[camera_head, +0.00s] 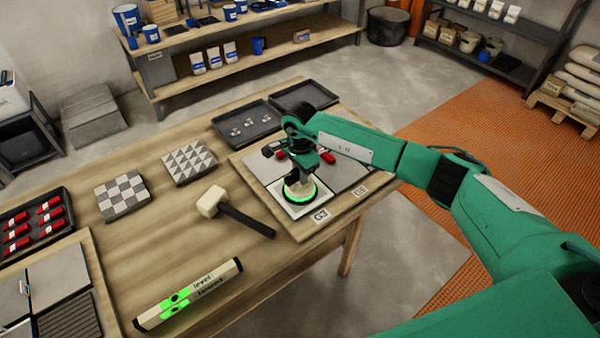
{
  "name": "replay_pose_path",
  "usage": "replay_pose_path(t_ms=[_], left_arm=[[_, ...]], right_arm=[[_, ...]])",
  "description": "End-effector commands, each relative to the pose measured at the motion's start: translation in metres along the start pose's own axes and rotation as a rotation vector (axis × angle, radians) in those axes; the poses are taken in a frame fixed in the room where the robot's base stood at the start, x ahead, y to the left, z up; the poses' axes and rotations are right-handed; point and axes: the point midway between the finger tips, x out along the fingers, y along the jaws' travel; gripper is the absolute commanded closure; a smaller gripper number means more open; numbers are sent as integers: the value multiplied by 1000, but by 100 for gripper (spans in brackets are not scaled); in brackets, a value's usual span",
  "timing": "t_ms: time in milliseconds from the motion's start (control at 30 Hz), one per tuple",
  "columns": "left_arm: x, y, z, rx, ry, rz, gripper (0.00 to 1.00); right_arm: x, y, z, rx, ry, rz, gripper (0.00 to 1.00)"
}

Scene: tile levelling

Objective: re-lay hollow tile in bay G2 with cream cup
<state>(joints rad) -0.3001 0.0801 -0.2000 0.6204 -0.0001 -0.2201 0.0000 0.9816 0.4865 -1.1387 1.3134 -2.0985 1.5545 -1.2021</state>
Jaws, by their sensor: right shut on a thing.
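My right arm reaches in from the right. Its gripper (300,172) points down over the light tile (275,190) in the bay marked G2 (320,215). The gripper is shut on the cream cup (292,188), whose round base with a bright green ring (306,199) is at the tile's face. The gripper and cup hide the middle of the tile. I cannot tell whether the tile is seated or slightly raised. My left gripper is not in view.
A rubber mallet (212,201) and a level (190,294) lie on the table. Patterned tiles (122,195) and dark trays (246,140) stand farther back. Red items and dark ones (304,159) lie on the board just behind the gripper. Bare tabletop lies around the mallet.

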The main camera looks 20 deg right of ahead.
Motion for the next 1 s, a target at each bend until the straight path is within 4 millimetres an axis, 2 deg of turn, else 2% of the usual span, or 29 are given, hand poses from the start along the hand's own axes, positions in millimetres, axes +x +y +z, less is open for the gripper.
replay_pose_path(t_ms=[167, 1000], left_arm=[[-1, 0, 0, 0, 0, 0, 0], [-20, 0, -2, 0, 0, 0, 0]], right_arm=[[-3, -1, 0, 0, 0, -3, 100], [-52, -1, 0, 0, 0, -3, 100]])
